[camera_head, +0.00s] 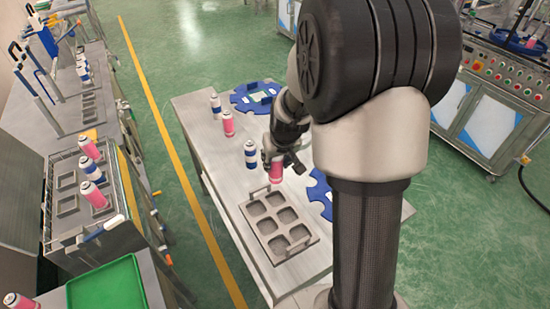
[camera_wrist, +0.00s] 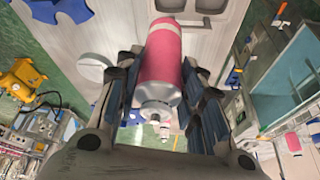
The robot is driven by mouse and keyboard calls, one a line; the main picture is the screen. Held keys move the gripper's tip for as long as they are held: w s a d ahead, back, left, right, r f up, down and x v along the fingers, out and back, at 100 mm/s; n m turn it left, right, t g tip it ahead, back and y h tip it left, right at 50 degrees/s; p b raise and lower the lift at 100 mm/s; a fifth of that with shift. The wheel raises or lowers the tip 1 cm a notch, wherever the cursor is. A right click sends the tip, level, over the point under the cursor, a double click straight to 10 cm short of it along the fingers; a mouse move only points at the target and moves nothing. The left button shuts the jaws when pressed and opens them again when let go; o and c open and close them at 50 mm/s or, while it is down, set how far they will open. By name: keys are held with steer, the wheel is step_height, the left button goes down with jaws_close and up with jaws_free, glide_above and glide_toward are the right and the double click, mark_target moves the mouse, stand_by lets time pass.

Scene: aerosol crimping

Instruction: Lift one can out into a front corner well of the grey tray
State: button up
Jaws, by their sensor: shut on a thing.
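My gripper (camera_head: 279,155) is shut on a pink can (camera_head: 276,173) with a pale band, at the far side of the grey tray. In the wrist view, the same can (camera_wrist: 163,62) lies between the two fingers of my gripper (camera_wrist: 160,65). Whether its base clears the table cannot be told. The grey tray (camera_head: 262,236) has several square wells, all empty, and a handle at each end. Part of the tray also shows at the top of the wrist view (camera_wrist: 200,16).
A blue-and-white can (camera_head: 251,155) stands left of my gripper. A pink can (camera_head: 228,124) and another blue-and-white can (camera_head: 215,106) stand farther back. Blue notched discs lie behind (camera_head: 240,101) and right of the tray (camera_head: 318,190). More cans stand on the left bench (camera_head: 122,222).

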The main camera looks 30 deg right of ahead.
mark_target(276, 183)
steer(key=shift+f+b, duration=4.8)
steer(key=shift+f, duration=1)
steer(key=shift+f+b, duration=0.5)
steer(key=o, duration=1.1)
steer(key=v, duration=1.2)
